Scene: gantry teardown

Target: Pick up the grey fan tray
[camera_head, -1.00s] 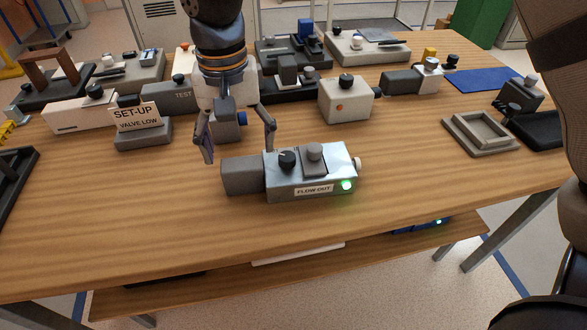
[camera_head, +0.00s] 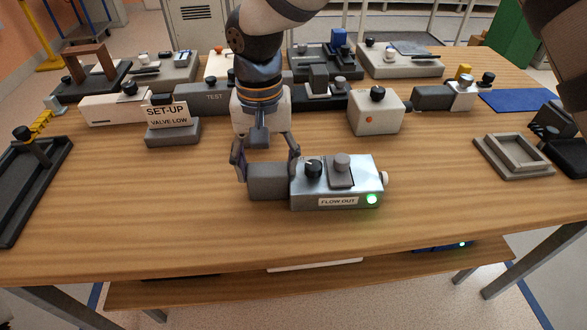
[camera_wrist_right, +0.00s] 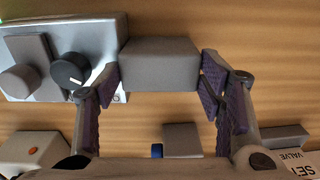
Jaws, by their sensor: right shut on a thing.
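The grey fan tray (camera_head: 269,181) is a dark grey block at the left end of the silver unit labelled FLOW OUT (camera_head: 336,183). It sits low at the table top and abuts the unit's side. My right gripper (camera_head: 267,170) comes down from above, with one finger at the tray's left end and the other at its right end beside the unit. The right wrist view shows the tray (camera_wrist_right: 160,62) between the two purple-padded fingers (camera_wrist_right: 160,85). The right gripper is shut on it. My left gripper is not in view.
A white box with a black knob (camera_head: 376,112) stands behind the unit. A black tray (camera_head: 30,180) is at the left edge. The front table area is clear.

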